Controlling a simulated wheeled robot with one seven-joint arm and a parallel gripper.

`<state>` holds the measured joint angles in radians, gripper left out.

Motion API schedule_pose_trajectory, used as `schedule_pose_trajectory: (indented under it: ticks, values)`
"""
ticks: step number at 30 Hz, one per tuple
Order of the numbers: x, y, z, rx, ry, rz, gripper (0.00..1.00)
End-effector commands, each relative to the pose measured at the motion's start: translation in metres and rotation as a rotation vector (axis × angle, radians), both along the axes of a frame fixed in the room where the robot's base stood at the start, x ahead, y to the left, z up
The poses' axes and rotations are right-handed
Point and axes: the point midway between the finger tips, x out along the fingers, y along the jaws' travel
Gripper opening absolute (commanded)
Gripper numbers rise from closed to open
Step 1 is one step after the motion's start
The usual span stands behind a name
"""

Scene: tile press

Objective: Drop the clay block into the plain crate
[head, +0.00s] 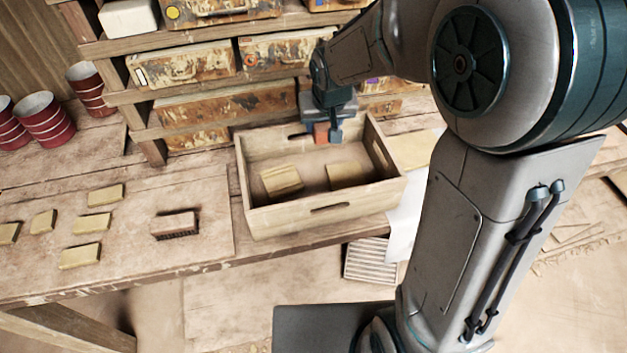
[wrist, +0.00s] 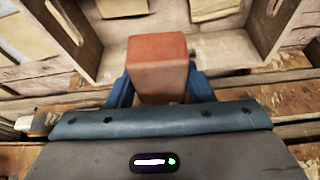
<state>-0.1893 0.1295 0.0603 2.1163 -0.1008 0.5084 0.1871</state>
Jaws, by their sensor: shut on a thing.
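A reddish clay block (wrist: 158,68) is gripped between the blue fingers of my gripper (wrist: 160,85) in the wrist view. In the head view the block (head: 321,132) shows as a small red piece between the fingertips of my gripper (head: 328,134). The plain wooden crate (head: 330,207) stands on the bench, with hand slots in its walls. My gripper is shut on the block and appears over the back part of the crate. The exact height above the crate floor is hard to tell. Two yellowish blocks (head: 282,181) lie inside the crate, which also shows in the wrist view (wrist: 112,52).
Several yellow blocks (head: 92,223) and a brush (head: 174,224) lie on the board at left. Red-and-white cans (head: 45,118) stand at far left. A shelf with worn drawers (head: 190,66) rises close behind the crate. A slatted piece (head: 368,262) lies below the bench edge.

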Motion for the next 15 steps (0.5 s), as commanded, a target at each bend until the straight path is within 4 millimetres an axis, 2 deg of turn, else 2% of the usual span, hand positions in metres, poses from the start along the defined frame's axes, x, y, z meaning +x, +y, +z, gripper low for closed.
schedule_pose_trajectory:
  ticks: [1,6,15]
  values:
    - [0.0,-0.001,-0.011,-0.001,0.0,-0.001,0.18]
    - [0.0,-0.001,-0.026,0.0,-0.001,-0.002,0.18]
    - [0.0,-0.001,-0.028,0.001,-0.002,-0.001,0.18]
